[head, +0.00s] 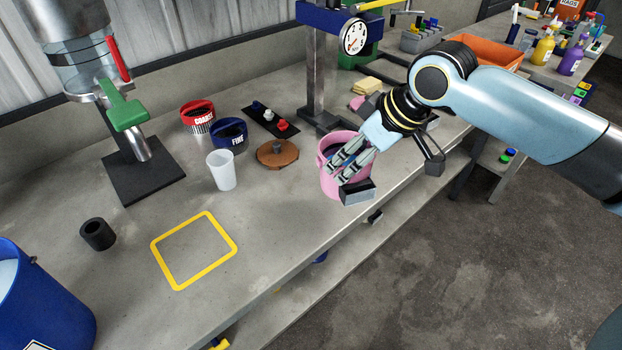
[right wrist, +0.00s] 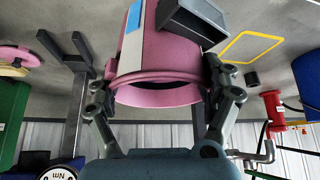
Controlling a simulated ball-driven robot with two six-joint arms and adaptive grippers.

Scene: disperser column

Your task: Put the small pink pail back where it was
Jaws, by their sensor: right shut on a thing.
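The small pink pail (head: 328,178) is over the bench near its front edge, right of the brown round lid (head: 277,154). My right gripper (head: 352,176) is shut on the pail, its fingers across the side towards me. I cannot tell whether the pail's bottom touches the bench. The right wrist view shows the pail (right wrist: 172,52) between the two fingers, with a dark fingertip pad in front of it. The yellow square outline (head: 160,262) on the bench is empty. My left gripper is not in view.
A white cup (head: 222,170), a red band labelled COARSE (head: 198,117) and a blue one labelled FINE (head: 229,133) stand left of the pail. A metal column with a dial (head: 355,36) stands behind. A black ring (head: 98,234) and blue bucket (head: 40,300) are at left.

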